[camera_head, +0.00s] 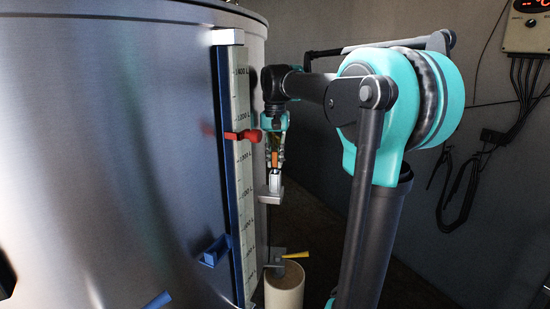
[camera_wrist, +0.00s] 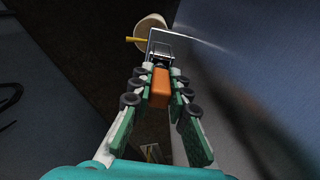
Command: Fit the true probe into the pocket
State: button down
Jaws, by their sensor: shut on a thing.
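My gripper (camera_head: 275,164) points down beside the tank wall. It is shut on an orange-handled probe (camera_head: 275,158). In the wrist view the orange handle (camera_wrist: 160,88) sits between the two fingers of my gripper (camera_wrist: 158,75). Directly below the handle a pale metal piece (camera_head: 275,181) stands at a small grey bracket (camera_head: 269,196) on the tank's side, which looks like the pocket. The bracket also shows beyond the fingertips in the wrist view (camera_wrist: 172,40). I cannot tell whether the probe's lower end is inside it.
The big steel tank (camera_head: 110,150) fills the left. A level scale (camera_head: 243,180) with a red pointer (camera_head: 243,135) runs down its side, with a blue bracket (camera_head: 215,250) nearby. Below stand a beige cylinder (camera_head: 285,290) and a yellow lever (camera_head: 295,255). Cables (camera_head: 465,180) hang on the right wall.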

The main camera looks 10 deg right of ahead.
jog(key=shift+f, duration=0.8)
jog(key=c, duration=1.4)
grip_release()
notch_tip(320, 180, up, 12)
jog(key=shift+r, duration=0.1)
